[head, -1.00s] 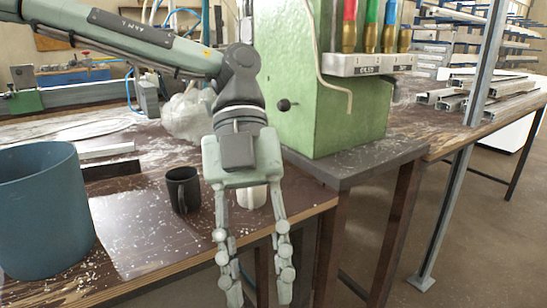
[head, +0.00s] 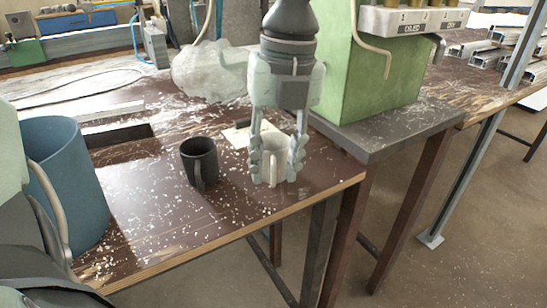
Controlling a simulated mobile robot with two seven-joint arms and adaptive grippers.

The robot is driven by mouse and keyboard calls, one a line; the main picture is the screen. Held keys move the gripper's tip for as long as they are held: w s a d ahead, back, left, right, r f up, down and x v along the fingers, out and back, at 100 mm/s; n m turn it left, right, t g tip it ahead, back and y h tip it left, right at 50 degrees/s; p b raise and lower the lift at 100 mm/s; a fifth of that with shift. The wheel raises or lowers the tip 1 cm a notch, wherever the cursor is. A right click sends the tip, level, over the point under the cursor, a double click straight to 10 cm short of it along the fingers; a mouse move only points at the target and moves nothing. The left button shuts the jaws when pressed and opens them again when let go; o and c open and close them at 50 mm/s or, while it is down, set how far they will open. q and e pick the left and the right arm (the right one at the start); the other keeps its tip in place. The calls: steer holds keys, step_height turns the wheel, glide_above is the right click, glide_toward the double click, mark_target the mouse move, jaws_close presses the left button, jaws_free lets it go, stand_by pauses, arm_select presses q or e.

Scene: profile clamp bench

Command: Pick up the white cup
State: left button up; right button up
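The white cup (head: 274,162) stands on the brown bench near its front right corner, with its handle facing me. My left gripper (head: 273,178) points down over it, with one finger on each side of the cup and the fingertips low near the bench top. The fingers cover much of the cup's sides. They look close to its wall, but I cannot tell whether they press on it. The cup appears upright on the bench. My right gripper is not in view.
A black mug (head: 199,163) stands just left of the white cup. A blue bin (head: 75,180) is at the left. A crumpled clear plastic bag (head: 210,72) lies behind, and a green machine (head: 378,75) stands at the right. The bench's front edge is close to the cup.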

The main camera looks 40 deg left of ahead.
arm_select(q)
steer(key=shift+a+f, duration=0.1)
steer(key=shift+f, duration=0.7)
steer(key=shift+c, duration=0.3)
jaws_close()
steer(key=shift+r, duration=0.1)
